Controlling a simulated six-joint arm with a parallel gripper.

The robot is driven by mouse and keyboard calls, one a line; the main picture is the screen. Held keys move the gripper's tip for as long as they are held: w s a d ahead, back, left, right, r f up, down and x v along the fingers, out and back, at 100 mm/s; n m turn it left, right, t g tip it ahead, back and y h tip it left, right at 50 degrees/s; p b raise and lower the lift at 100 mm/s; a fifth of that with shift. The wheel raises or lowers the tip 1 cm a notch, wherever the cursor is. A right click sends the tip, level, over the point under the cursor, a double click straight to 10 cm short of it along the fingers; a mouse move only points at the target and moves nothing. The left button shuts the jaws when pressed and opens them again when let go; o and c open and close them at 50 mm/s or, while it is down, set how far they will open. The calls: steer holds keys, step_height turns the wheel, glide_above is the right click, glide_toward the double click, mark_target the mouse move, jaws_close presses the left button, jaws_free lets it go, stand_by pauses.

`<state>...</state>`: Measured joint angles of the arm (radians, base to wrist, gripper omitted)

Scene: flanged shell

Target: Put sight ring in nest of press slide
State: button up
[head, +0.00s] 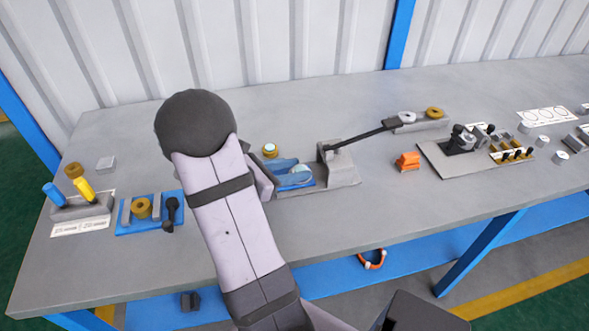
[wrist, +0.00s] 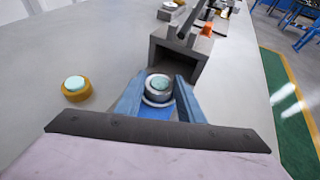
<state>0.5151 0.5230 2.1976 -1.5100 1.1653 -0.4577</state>
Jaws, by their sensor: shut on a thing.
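A silver sight ring with a teal glass centre (wrist: 158,85) sits between the two blue fingers of my gripper (wrist: 158,94), which is shut on it. In the head view its pale teal top (head: 300,169) shows beside my gripper (head: 290,171). The ring is over the blue press slide (head: 304,183) in front of the grey press (head: 340,170). The nest is hidden under the ring, and I cannot tell whether the ring is seated in it or held just above. The press body (wrist: 181,53) stands just beyond the fingers in the wrist view.
A brass ring with a teal centre (wrist: 76,88) stands on the bench left of my gripper; it also shows in the head view (head: 270,150). The press's dark lever (head: 362,137) reaches up right. An orange block (head: 407,161) stands right of the press.

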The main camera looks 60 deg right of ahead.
steer(key=shift+f, duration=0.1)
steer(key=o, duration=1.2)
steer(key=shift+r, duration=0.2)
steer(key=shift+w+a, duration=0.2)
steer(key=shift+a, duration=0.15)
steer(key=v, duration=1.1)
steer(key=shift+a+b, duration=0.1)
steer(key=shift+b, duration=0.25)
